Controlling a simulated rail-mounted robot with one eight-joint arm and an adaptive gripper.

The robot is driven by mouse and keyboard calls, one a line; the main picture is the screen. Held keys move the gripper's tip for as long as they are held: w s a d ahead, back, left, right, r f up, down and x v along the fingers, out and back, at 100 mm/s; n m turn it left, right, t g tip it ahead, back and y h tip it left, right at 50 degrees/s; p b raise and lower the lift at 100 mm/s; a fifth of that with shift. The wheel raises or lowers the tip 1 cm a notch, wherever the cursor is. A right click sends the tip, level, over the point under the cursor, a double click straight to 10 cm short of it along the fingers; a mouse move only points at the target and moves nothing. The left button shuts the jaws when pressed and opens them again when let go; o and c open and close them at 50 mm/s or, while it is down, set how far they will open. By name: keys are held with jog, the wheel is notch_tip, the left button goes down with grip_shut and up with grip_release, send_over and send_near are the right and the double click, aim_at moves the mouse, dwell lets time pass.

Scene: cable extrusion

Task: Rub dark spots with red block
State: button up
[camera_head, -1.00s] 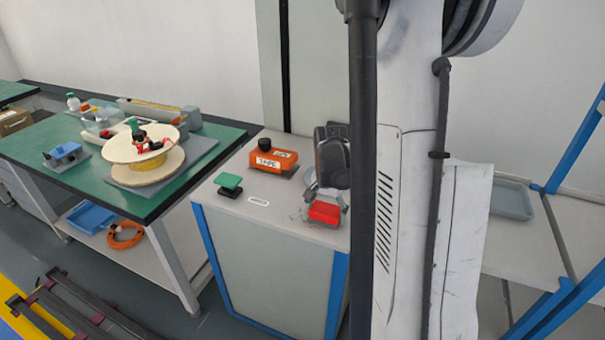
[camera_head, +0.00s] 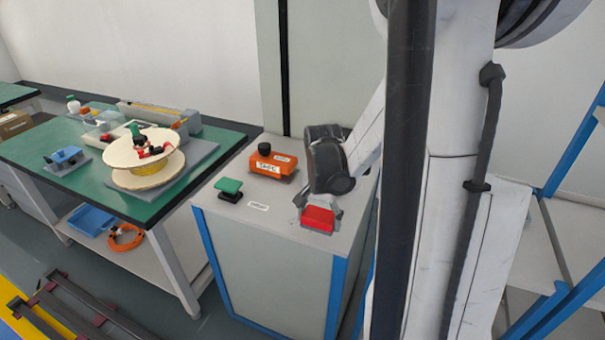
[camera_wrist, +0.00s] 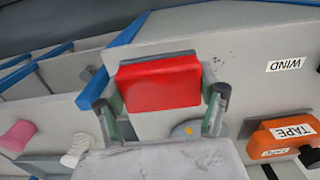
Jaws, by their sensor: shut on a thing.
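A red block (camera_head: 318,217) is between the fingers of my gripper (camera_head: 318,211), near the front right of the grey cabinet top (camera_head: 270,222). In the wrist view the red block (camera_wrist: 160,83) lies flat side up between the two fingers, and my gripper (camera_wrist: 165,96) is shut on it. The block is at or just above the surface; I cannot tell if it touches. Small dark spots (camera_wrist: 217,58) show faintly on the cabinet top beside the block in the wrist view. Any spots under the block are hidden.
An orange TAPE box (camera_head: 273,163) with a black knob and a green-topped block (camera_head: 229,186) stand on the cabinet, left of my gripper. A WIND label (camera_head: 258,207) lies between. The green table (camera_head: 40,135) holds a cable spool (camera_head: 145,150). Blue frame posts stand right.

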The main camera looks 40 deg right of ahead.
aim_at(320, 215)
jog(key=shift+r+p, duration=1.15)
jog(key=shift+r, duration=0.85)
jog(key=shift+s, duration=0.1)
